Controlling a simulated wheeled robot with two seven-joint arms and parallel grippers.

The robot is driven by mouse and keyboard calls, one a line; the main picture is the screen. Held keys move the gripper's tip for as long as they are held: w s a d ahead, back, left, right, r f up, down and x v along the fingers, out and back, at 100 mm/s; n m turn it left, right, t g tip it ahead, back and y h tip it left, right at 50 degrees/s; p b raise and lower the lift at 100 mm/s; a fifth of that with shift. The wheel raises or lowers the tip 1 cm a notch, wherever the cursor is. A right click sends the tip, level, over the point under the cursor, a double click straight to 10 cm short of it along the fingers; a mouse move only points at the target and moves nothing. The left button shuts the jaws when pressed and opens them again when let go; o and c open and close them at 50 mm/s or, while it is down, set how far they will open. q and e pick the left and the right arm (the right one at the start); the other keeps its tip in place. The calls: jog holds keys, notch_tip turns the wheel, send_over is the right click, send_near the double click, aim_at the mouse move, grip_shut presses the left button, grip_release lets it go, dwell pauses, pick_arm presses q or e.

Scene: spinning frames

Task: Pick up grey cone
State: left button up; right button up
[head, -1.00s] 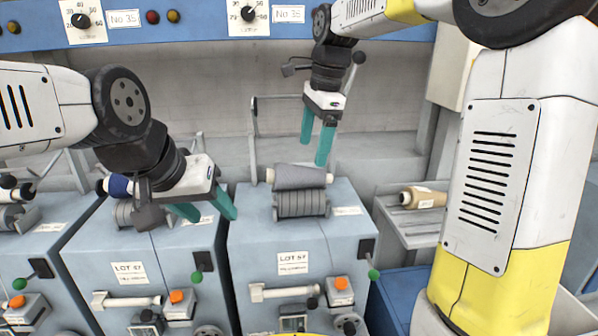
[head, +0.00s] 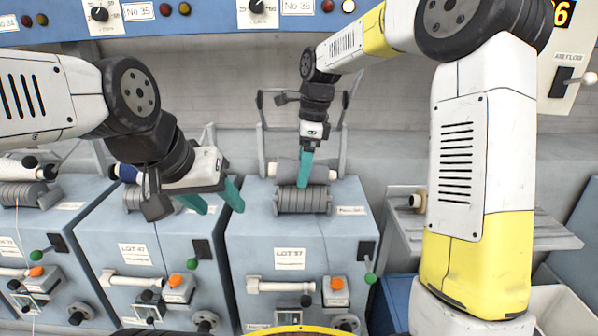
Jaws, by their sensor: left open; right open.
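The grey cone (head: 288,169) lies on its side on top of the grey ribbed drum (head: 290,201) of the centre machine, with a pale end sticking out at the right. My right gripper (head: 304,180) points down at the cone, its teal fingers in front of the cone's middle and hiding part of it. The fingers overlap in this view, so the gap between them and any contact cannot be told. It is open. My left gripper (head: 218,206) is open and empty, over the top of the machine to the left.
A tan cone (head: 419,199) sits on the grey shelf (head: 400,225) at the right, partly behind my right arm. Upright metal arms (head: 264,135) stand behind the grey cone. A blue panel with dials (head: 200,15) runs along the top.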

jog(key=shift+f, duration=0.2)
jog(key=c, duration=1.7)
jog(key=shift+r, duration=0.1)
